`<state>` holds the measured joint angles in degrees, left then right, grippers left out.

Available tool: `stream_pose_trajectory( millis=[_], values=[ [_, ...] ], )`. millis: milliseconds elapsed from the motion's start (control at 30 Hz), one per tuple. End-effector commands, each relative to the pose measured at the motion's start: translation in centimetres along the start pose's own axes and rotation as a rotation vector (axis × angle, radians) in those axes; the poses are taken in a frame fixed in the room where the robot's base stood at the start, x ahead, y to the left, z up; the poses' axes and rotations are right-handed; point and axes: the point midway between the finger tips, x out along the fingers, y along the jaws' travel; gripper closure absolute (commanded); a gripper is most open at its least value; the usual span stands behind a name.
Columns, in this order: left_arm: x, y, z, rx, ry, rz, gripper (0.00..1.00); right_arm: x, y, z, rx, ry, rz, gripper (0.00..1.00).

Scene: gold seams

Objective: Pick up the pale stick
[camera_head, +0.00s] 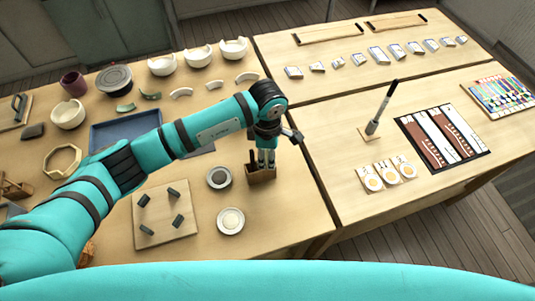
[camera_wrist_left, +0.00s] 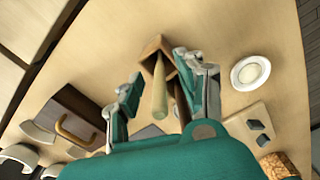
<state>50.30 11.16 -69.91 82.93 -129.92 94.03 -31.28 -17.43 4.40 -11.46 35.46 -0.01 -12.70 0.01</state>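The pale stick (camera_wrist_left: 160,90) stands in a small wooden holder (camera_wrist_left: 152,46) and points up toward the left wrist camera. The holder also shows in the head view (camera_head: 262,175), on the near right part of the left table. My left gripper (camera_head: 266,155) is right above the holder, pointing down. In the left wrist view its fingers (camera_wrist_left: 162,75) are spread apart, one on each side of the stick, with a visible gap to the left finger. Contact on the right side cannot be told. In the head view the stick is mostly hidden by the gripper. My right gripper is not in view.
Two small round dishes (camera_head: 219,177) (camera_head: 230,221) stand beside the holder. A board with several dark blocks (camera_head: 150,232) lies left of them. A blue tray (camera_head: 110,132) lies under my left arm. An upright pen (camera_head: 381,108) stands on the right table.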

Motion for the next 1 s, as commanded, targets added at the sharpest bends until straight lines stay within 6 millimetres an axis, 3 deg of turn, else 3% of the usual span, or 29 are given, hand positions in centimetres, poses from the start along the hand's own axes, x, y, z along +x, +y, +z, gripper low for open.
stream_pose_trajectory(
  millis=[133,433,833,1000],
  values=[
    [0.0,0.0,0.0,0.0,0.0,0.0,0.63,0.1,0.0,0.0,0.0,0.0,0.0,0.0],
    [0.0,0.0,0.0,0.0,0.0,0.0,1.0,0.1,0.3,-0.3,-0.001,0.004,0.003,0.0],
    [-0.3,0.1,0.0,0.0,0.0,0.002,1.0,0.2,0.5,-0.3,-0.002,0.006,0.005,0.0],
    [-2.5,0.2,0.1,0.003,-0.002,0.007,1.0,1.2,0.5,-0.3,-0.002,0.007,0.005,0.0]
  ],
)
